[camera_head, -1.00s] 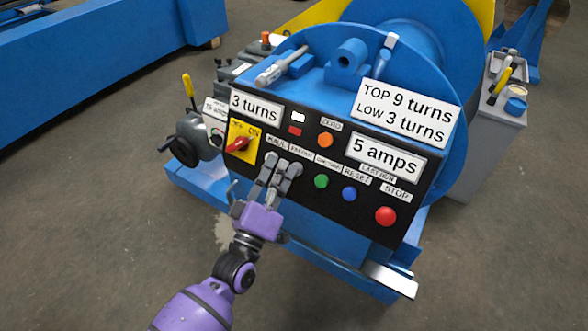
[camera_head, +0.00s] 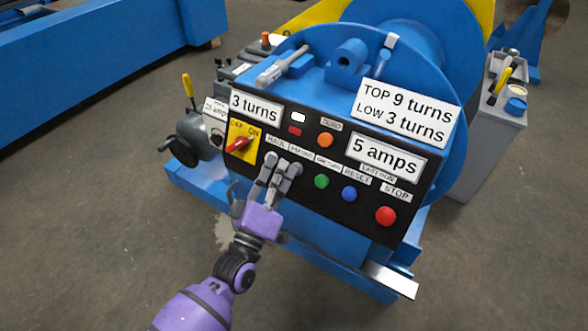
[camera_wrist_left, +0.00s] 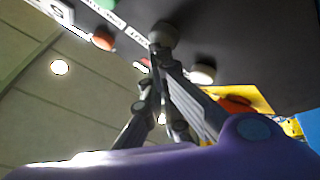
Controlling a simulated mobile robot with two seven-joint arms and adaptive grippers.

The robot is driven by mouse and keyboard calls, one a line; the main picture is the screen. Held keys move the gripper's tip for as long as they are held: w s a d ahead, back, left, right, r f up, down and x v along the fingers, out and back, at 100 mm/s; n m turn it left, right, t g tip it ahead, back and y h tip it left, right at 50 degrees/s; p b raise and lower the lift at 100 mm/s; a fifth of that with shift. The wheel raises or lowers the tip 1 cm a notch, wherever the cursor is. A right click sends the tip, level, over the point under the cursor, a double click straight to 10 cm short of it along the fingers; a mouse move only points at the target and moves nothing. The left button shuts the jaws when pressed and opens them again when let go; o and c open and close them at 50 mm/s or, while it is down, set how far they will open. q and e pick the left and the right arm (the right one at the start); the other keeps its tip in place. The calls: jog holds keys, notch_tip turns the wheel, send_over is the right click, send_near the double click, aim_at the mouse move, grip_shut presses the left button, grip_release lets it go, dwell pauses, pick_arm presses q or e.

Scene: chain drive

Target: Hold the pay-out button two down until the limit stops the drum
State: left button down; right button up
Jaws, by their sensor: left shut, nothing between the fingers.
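My left gripper (camera_head: 281,170) is shut and empty, its fingertips at the black panel (camera_head: 405,205) below the labels HAUL and a second label that looks like PAY OUT. The gripper hides the buttons there in the head view. In the left wrist view a dark grey round button (camera_wrist_left: 163,36) lies right at the fingertips (camera_wrist_left: 157,65); I cannot tell whether they press it. A pale button (camera_wrist_left: 202,74) is beside it. The drum (camera_head: 455,80) stands behind the panel. The displays read 3 turns (camera_head: 256,108) and 5 amps (camera_head: 385,156). My right gripper is not in view.
Right of my gripper are a green button (camera_head: 321,181), a blue reset button (camera_head: 349,194) and a red stop button (camera_head: 385,216). An orange button (camera_head: 325,140) is above. A red switch (camera_head: 238,145) on a yellow plate is at left. A sign (camera_head: 408,112) reads top 9, low 3 turns.

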jog(key=shift+w, duration=0.2)
jog(key=shift+w+a, duration=0.15)
jog(key=shift+w, duration=0.2)
jog(key=shift+s, duration=0.35)
dwell(0.6)
jog(key=shift+w, duration=0.35)
jog(key=shift+s, duration=0.4)
dwell(0.6)
jog(key=shift+w, duration=0.4)
jog(key=shift+s, duration=0.55)
